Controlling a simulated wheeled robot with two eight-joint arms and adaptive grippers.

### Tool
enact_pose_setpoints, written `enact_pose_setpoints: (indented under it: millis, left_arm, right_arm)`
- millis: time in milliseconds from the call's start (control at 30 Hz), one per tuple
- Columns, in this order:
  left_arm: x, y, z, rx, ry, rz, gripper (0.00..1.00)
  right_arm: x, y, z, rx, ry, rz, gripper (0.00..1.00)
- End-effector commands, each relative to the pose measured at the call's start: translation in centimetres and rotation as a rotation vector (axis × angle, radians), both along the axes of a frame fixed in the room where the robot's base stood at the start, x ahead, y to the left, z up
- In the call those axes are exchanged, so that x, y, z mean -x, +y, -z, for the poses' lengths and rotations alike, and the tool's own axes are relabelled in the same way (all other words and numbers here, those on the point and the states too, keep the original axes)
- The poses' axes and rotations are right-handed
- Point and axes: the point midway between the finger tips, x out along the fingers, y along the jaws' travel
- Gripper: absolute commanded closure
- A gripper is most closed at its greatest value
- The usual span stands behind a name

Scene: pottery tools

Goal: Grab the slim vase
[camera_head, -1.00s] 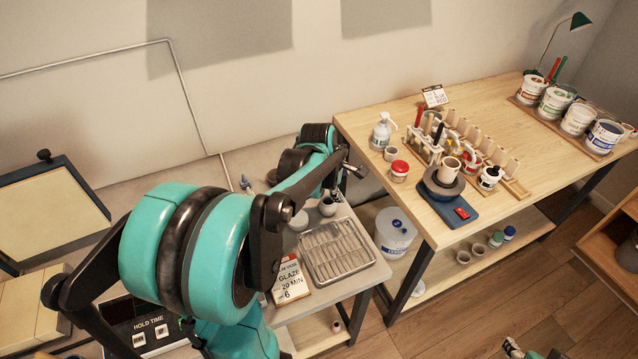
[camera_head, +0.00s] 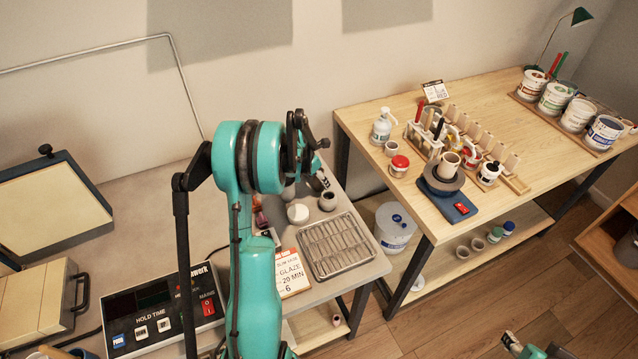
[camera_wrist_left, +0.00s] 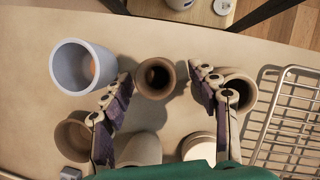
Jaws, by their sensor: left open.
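My left gripper (camera_wrist_left: 160,78) is open, its fingers on either side of a brown narrow-mouthed vase (camera_wrist_left: 155,78), seen from above in the left wrist view. It looks like the slim vase. I see no grip on it, and its height cannot be told. In the head view my left gripper (camera_head: 321,163) is partly hidden behind my teal arm, above the grey table, and that vase is not clearly seen. A round brown pot (camera_wrist_left: 238,90) stands beside the right finger; it also shows in the head view (camera_head: 328,201).
A blue-grey cup (camera_wrist_left: 82,68) and another brown pot (camera_wrist_left: 75,135) stand left of the fingers. A white round item (camera_wrist_left: 198,146) is nearer the wrist. A wire rack (camera_head: 337,245) and a glaze card (camera_head: 291,273) lie in front. A wooden table (camera_head: 375,115) stands to the right.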

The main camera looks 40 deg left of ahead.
Motion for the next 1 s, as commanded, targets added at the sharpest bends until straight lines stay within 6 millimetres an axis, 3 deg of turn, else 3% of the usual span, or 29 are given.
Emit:
enact_pose_setpoints:
  millis: [100, 367, 567, 1000]
  left_arm:
    - [-0.7, -0.1, 1.8, -0.001, 0.0, 0.002, 0.4]
    - [-0.8, -0.1, 2.0, -0.001, 0.0, 0.001, 0.43]
    - [-0.8, -0.1, 2.0, -0.002, 0.0, 0.001, 0.95]
    - [-0.8, -0.1, 1.2, -0.002, 0.0, 0.001, 0.95]
  right_arm:
    - [0.0, 0.0, 0.7, 0.0, 0.0, 0.0, 0.55]
    - [0.0, 0.0, 0.6, 0.0, 0.0, 0.0, 0.55]
    - [0.0, 0.0, 0.6, 0.0, 0.0, 0.0, 0.55]
    - [0.0, 0.0, 0.3, 0.0, 0.0, 0.0, 0.55]
